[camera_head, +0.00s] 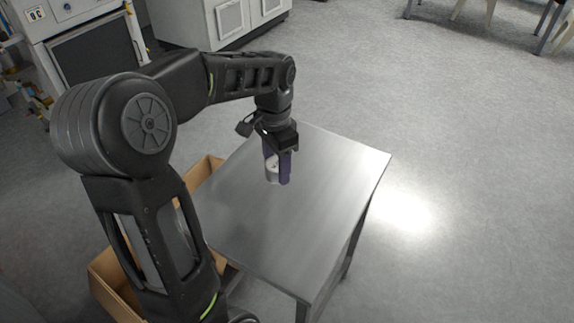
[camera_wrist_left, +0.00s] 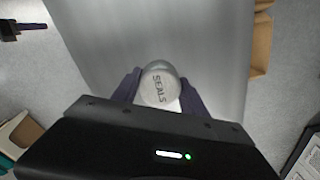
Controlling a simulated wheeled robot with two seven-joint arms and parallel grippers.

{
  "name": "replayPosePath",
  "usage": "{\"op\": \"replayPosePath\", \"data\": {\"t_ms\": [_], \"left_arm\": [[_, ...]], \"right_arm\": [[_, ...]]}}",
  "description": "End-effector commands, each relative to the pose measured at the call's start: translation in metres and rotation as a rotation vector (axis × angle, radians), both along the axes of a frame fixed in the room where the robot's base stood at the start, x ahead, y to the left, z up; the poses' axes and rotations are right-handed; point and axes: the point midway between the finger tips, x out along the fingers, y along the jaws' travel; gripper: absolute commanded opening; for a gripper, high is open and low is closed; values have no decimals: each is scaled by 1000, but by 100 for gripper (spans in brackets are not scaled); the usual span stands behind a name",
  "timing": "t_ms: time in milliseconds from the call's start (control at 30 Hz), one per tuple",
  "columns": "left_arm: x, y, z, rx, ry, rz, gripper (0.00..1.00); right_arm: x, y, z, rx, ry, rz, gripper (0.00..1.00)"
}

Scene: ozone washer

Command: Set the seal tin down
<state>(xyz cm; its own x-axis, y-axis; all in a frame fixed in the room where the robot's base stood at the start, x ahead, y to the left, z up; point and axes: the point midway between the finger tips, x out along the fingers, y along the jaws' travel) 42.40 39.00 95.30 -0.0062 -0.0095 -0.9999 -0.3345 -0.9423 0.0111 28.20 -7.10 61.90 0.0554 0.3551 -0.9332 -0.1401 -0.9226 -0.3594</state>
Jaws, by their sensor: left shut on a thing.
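The seal tin (camera_head: 271,169) is a small pale round tin between the fingers of my left gripper (camera_head: 277,170), over the far part of the metal table (camera_head: 290,235). In the left wrist view, the tin (camera_wrist_left: 159,86) shows its lid with the word SEALS, and the dark fingers of my left gripper (camera_wrist_left: 159,92) close on its two sides. The tin looks upright. I cannot tell whether its base touches the tabletop. My right gripper is in neither view.
The rest of the tabletop is bare. A cardboard box (camera_head: 108,272) stands on the floor at the table's left side. A white cabinet (camera_head: 205,22) and a machine (camera_head: 92,50) stand at the back left. Open floor lies to the right.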

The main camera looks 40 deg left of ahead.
Motion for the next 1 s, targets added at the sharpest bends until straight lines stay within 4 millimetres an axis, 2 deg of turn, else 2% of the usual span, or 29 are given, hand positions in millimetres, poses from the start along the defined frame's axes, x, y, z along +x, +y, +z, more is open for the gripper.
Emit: {"op": "replayPosePath", "data": {"t_ms": [467,567,800,1000], "left_arm": [[-1,0,-2,0,1,-1,9],[-1,0,-13,-1,3,-1,9],[-2,0,-54,-1,3,0,9],[0,0,-63,1,0,-1,9]], "right_arm": [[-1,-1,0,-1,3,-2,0],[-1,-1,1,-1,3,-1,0],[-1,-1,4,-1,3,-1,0],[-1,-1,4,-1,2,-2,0]]}}
